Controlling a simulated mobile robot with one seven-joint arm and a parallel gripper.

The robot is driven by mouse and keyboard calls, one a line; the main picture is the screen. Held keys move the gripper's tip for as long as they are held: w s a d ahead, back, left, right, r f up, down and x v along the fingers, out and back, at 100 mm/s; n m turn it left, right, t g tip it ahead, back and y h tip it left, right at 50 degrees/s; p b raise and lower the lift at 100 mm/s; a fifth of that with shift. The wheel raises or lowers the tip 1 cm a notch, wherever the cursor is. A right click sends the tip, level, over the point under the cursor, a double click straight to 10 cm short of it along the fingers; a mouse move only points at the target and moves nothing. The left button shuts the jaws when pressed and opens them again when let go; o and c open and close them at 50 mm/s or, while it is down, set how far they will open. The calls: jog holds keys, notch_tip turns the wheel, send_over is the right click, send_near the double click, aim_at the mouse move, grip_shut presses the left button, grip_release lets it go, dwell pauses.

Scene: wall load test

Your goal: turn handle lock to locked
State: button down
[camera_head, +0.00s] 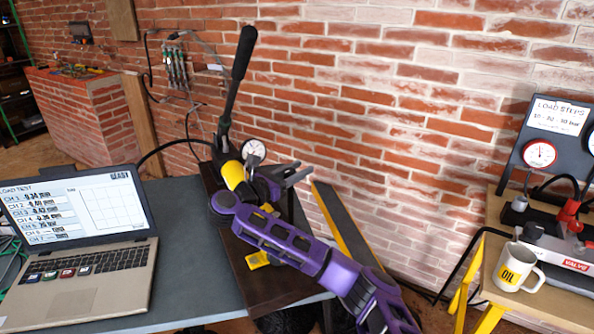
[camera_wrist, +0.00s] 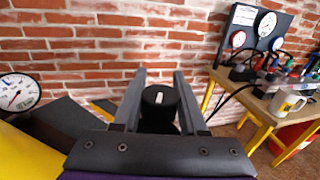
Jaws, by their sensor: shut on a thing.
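The hand pump (camera_head: 233,174), yellow and black with a long black handle (camera_head: 238,85) raised upright, stands on a dark board on the table. In the wrist view a round black knob (camera_wrist: 160,98) with a short white mark along its length, which looks like the handle lock, sits between my fingers. My gripper (camera_head: 293,176) is at the pump's right side, just below the gauge. In the wrist view my gripper (camera_wrist: 158,84) has a finger on each side of the knob, shut on it. In the head view the knob is hidden by my gripper.
The pump's gauge (camera_head: 254,150) is close above my gripper, and it shows at the left in the wrist view (camera_wrist: 17,92). An open laptop (camera_head: 80,240) is at the left. A wooden bench at the right holds an OIL mug (camera_head: 518,268) and a valve unit. A brick wall (camera_head: 385,120) stands behind.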

dwell(0.6)
jog(key=shift+c, duration=2.2)
grip_release()
